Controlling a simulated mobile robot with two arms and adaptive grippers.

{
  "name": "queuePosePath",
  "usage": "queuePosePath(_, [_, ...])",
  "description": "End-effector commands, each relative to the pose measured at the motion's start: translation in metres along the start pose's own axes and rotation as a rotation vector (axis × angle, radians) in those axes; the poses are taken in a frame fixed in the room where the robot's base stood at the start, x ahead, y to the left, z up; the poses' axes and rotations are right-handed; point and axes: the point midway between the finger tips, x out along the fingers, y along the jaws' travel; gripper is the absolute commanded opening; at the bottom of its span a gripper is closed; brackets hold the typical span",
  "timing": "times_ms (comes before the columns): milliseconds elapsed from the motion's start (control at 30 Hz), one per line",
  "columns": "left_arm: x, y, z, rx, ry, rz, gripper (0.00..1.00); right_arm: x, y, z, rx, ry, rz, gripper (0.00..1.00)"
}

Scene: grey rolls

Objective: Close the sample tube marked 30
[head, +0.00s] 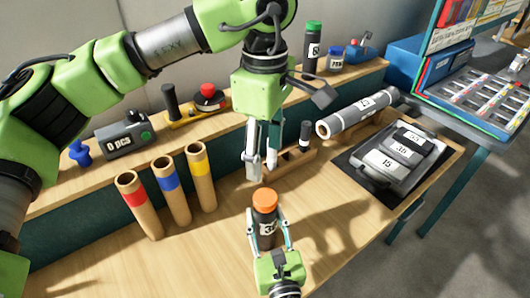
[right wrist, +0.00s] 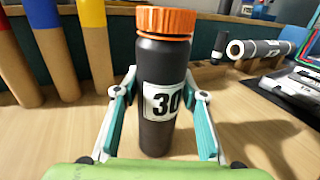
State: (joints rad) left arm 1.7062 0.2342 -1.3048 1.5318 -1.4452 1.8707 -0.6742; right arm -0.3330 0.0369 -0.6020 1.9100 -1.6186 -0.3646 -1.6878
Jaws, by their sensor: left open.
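The dark sample tube marked 30 (head: 267,232) stands upright on the wooden table, with an orange cap (head: 265,200) on its top. The tube (right wrist: 160,100) and cap (right wrist: 166,21) also fill the middle of the right wrist view; I cannot tell how tight the cap is. My right gripper (head: 268,222) has a finger against each side of the tube's body, below the cap. Its fingers (right wrist: 161,80) also show in the right wrist view. My left gripper (head: 262,172) points down, open and empty, just above and behind the cap.
Three cardboard tubes with red, blue and yellow bands (head: 172,191) stand to the left. A wooden rack with a small black vial (head: 305,136) is behind. A grey roll (head: 357,114) and a tray of marked weights (head: 395,160) lie to the right. The front table is clear.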

Motion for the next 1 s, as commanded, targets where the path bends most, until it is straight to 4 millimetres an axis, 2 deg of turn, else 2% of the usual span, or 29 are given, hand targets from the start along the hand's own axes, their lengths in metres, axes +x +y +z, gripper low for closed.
queuePosePath(467, [0.001,0.000,0.000,0.000,0.000,0.000,0.55,-0.005,0.000,-0.001,-0.002,0.001,0.001,0.56])
queuePosePath(567, [0.001,0.000,0.000,0.000,0.000,0.000,0.55,-0.019,0.000,-0.002,-0.003,0.003,0.001,0.56])
queuePosePath(800, [0.001,0.000,0.000,0.000,0.000,0.000,0.55,-0.070,0.000,-0.002,-0.002,0.005,0.003,0.56])
queuePosePath(1000, [0.001,0.000,0.000,0.000,0.000,0.000,0.55,-0.104,0.000,-0.001,-0.002,0.003,0.003,0.56])
